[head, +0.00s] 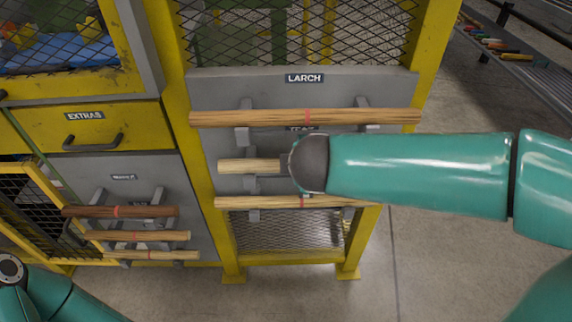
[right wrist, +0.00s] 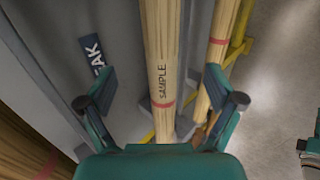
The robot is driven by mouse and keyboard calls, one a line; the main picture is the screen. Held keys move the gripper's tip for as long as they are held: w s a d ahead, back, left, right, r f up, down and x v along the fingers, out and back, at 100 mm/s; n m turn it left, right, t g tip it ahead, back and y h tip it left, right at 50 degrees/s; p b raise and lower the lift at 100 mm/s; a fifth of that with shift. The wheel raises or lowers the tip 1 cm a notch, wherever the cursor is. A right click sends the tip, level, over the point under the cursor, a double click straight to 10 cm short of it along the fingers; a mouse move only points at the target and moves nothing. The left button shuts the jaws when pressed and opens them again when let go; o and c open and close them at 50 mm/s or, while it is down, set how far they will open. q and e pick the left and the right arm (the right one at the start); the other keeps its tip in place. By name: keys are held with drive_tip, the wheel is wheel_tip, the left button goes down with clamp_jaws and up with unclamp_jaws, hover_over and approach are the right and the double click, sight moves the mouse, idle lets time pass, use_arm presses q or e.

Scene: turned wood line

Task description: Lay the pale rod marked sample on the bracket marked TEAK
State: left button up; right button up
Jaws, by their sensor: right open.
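The pale rod marked SAMPLE (right wrist: 160,50), with a red band, runs between the fingers of my right gripper (right wrist: 162,92) in the right wrist view. The fingers are open, with a gap on each side of the rod. In the head view the left end of this rod (head: 236,166) shows at the middle level of the grey panel, above a grey bracket (head: 251,184); my arm hides the rest. The TEAK label (right wrist: 93,54) is partly covered by a finger, and only "EAK" reads. The bracket's right part is hidden.
A brown rod (head: 260,118) lies on the bracket under the LARCH label (head: 304,78). Another pale rod (head: 240,203) lies below the sample rod, close to my right finger. A lower-left rack holds a dark rod (head: 90,211) and two pale rods (head: 110,236). Open floor lies right.

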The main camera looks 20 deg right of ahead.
drive_tip(key=shift+r, duration=0.2)
drive_tip(key=v, duration=1.1)
drive_tip(key=shift+s, duration=0.4)
drive_tip(key=shift+a, duration=0.1)
drive_tip(key=shift+r, duration=0.1)
drive_tip(key=p+v, duration=0.5)
drive_tip(key=v, duration=0.4)
idle(0.6)
idle(0.4)
